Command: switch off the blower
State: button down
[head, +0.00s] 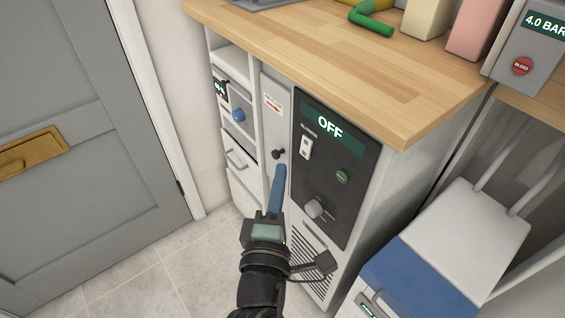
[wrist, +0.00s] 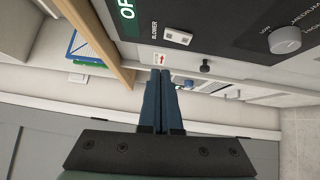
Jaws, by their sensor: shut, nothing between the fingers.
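The blower's dark control panel (head: 333,165) is on the cabinet front under the wooden counter, and its display (head: 330,127) reads OFF. A white rocker switch (head: 306,147), labelled BLOWER, sits below the display; it also shows in the wrist view (wrist: 178,37). A grey knob (head: 315,208) and a small green button (head: 342,176) are on the same panel. My gripper (head: 281,168) is shut and empty, its blue fingers in front of the grey strip left of the panel. In the wrist view the fingertips (wrist: 161,72) are near the switch, apart from it.
A black knob (head: 278,154) and a red-arrow label (head: 273,104) are on the strip beside the panel. The wooden counter (head: 400,70) overhangs above. A grey box with a red BLEED button (head: 522,66) stands right. A grey door (head: 70,130) is left.

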jog(key=shift+s+a+r, duration=0.1)
jog(key=shift+s+a, duration=0.05)
jog(key=shift+s, duration=0.8)
jog(key=shift+s+a+r, duration=0.1)
jog(key=shift+s, duration=0.8)
jog(key=shift+s+a+r, duration=0.1)
jog(key=shift+s+a, duration=0.05)
jog(key=shift+s, duration=0.8)
